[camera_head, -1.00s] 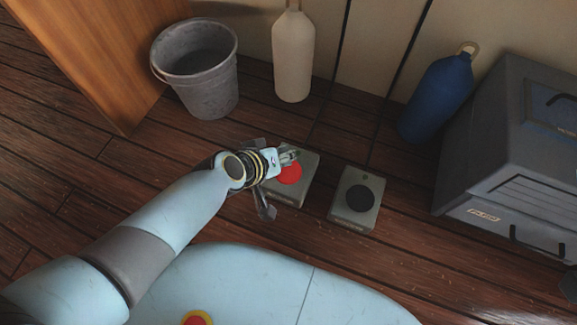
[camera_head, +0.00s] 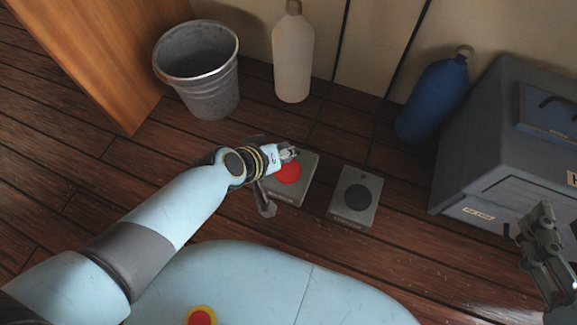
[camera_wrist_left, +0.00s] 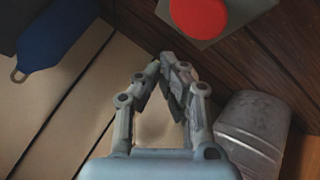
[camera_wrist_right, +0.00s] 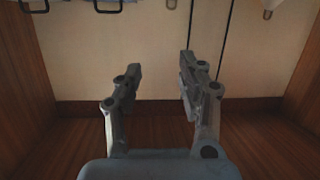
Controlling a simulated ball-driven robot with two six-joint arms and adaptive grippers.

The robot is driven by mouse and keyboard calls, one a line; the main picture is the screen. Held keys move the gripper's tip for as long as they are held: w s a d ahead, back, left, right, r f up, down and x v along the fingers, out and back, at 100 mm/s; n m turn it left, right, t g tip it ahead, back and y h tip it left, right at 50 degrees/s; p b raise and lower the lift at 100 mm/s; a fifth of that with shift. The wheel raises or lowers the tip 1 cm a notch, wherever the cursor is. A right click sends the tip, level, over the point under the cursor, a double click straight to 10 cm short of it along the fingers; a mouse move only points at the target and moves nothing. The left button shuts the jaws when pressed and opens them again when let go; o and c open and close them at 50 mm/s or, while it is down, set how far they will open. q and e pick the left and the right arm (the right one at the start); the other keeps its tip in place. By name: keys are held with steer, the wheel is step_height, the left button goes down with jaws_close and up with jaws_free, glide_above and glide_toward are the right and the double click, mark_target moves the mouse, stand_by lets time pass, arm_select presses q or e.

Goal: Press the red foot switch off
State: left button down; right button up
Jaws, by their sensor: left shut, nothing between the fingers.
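The red foot switch is a grey box with a round red button (camera_head: 288,173) on the floor, left of a similar box with a black button. My left gripper (camera_head: 289,154) is shut and empty, over the back left part of the red switch in the head view. Its wrist hides part of that box. In the left wrist view the red button (camera_wrist_left: 199,14) is at the top, beyond the closed fingertips (camera_wrist_left: 168,62). I cannot tell whether they touch the switch. My right gripper (camera_head: 541,222) is at the right edge; the right wrist view shows its fingers (camera_wrist_right: 160,78) apart and empty.
The black-button switch (camera_head: 357,197) stands close on the right. A grey case (camera_head: 490,160) is at right. Floor at left is clear.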

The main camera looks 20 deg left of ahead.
arm_select(q)
steer(key=shift+r+p, duration=0.65)
steer(key=shift+r, duration=0.05)
arm_select(e)
steer(key=s+f+g, duration=0.3)
steer(key=s+f, duration=0.3)
steer(key=shift+d+f+m+g+h, duration=0.15)
steer(key=shift+d+m+g+h, duration=0.15)
steer(key=shift+d+g, duration=0.1)
arm_select(q)
steer(key=shift+s, duration=0.1)
